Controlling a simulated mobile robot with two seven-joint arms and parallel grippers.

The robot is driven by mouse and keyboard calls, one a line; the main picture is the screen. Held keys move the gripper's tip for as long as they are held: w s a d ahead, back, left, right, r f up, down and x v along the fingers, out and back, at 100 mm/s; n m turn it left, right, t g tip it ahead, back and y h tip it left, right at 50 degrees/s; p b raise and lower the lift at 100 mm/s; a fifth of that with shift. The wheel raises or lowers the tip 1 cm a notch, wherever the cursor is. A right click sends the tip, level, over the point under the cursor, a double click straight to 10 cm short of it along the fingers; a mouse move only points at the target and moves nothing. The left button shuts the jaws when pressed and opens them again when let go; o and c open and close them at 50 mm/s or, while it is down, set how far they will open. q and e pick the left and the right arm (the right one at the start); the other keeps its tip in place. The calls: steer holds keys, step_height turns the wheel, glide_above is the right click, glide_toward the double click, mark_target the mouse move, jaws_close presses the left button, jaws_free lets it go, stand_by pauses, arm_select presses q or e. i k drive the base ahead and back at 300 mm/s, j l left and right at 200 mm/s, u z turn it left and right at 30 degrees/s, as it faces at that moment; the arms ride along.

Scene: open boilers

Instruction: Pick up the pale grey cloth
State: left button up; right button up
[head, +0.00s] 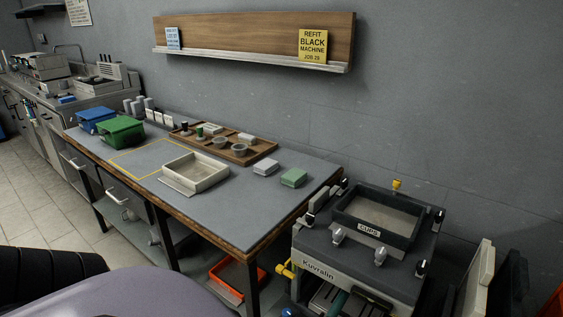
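A pale grey folded cloth (265,168) lies flat on the grey-topped workbench (225,212), toward its right side. A green folded cloth (293,178) lies close to its right, apart from it. Neither of my grippers shows in the head view, so I cannot see whether they are open or shut. Nothing covers the pale grey cloth.
A brown wooden tray (258,153) with cups lies behind the cloths. A shallow cream tray (195,172) stands to the left, beyond it green (121,131) and blue (96,120) bins. A coffee machine (325,250) stands right of the bench. The bench front is clear.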

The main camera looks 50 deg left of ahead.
mark_target(265, 167)
steer(key=u, duration=1.7)
